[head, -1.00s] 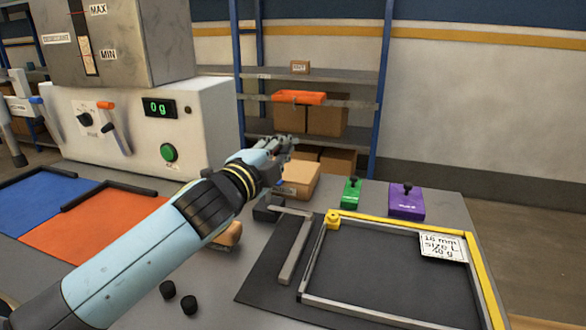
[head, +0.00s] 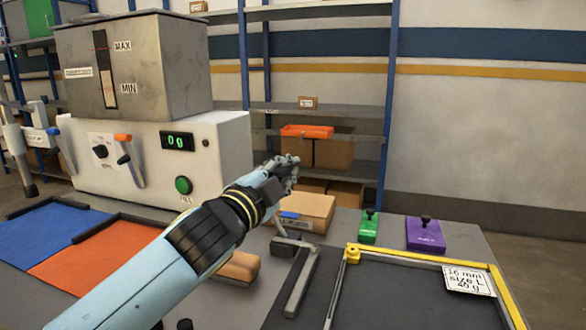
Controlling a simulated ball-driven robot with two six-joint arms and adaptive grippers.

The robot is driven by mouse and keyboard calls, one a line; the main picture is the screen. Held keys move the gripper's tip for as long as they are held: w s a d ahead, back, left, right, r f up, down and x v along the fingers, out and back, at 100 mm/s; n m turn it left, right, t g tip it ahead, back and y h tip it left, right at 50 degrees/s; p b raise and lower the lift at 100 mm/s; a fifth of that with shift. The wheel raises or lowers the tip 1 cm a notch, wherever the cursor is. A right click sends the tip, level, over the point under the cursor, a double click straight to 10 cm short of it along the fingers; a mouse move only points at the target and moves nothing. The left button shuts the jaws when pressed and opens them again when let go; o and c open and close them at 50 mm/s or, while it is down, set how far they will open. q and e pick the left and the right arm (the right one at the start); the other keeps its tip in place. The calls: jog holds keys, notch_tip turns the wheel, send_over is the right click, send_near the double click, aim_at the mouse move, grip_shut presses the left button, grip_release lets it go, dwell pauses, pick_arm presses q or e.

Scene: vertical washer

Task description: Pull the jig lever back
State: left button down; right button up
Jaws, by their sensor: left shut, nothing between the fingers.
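The jig has a yellow-edged frame (head: 425,257) with a white card reading 16 mm, size L on its right side. A grey bent bar (head: 301,283), which looks like the jig lever, lies at its left on a dark mat, running from a dark block toward the near side. My left gripper (head: 284,172) is shut and empty, raised in front of the shelf and beyond the bar, not touching it. My left forearm crosses the lower left of the head view. My right gripper is not in view.
A cardboard box (head: 302,212) sits behind the bar. A green block (head: 369,229) and a purple block (head: 426,235) stand behind the frame. A tan object (head: 240,268) lies beside my forearm. A white machine (head: 225,155) with a 0 g display stands at left.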

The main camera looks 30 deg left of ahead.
pick_arm(q)
jog(key=s+f+b, duration=0.1)
jog(key=s, duration=0.5)
jog(key=shift+s+b, duration=0.15)
jog(key=shift+b, duration=0.15)
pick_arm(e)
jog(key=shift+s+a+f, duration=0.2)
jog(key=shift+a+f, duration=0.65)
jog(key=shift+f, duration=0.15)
pick_arm(q)
jog(key=shift+f, duration=0.1)
